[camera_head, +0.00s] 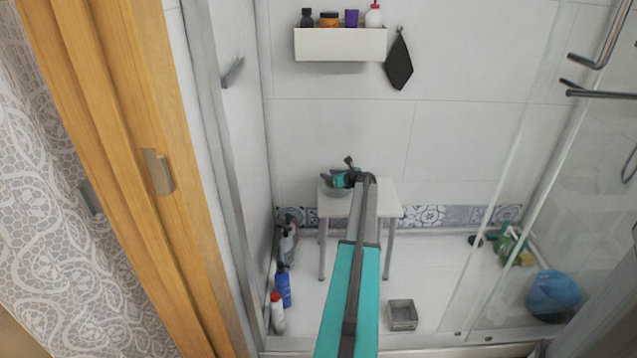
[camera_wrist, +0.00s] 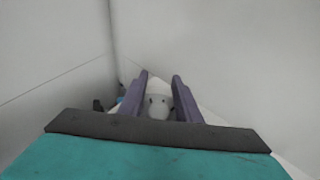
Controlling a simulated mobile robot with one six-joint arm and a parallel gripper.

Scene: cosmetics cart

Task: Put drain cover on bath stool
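The bath stool (camera_head: 387,198) is white with thin grey legs and stands against the back wall in the head view. A small square grey metal piece, which looks like the drain cover (camera_head: 403,315), lies on the shower floor in front of the stool to the right. My gripper (camera_head: 350,163) is at the far end of my teal and grey arm, over the left part of the stool. In the wrist view its two dark fingers (camera_wrist: 160,76) stand apart. A pale grey rounded object (camera_wrist: 158,106) shows between them; I cannot tell any contact.
Several bottles (camera_head: 283,287) stand on the floor at the left wall. A blue basin (camera_head: 553,293) and green items (camera_head: 506,245) are at the right, near the glass panel. A white shelf (camera_head: 340,45) with toiletries and a dark cloth (camera_head: 399,64) hang on the back wall.

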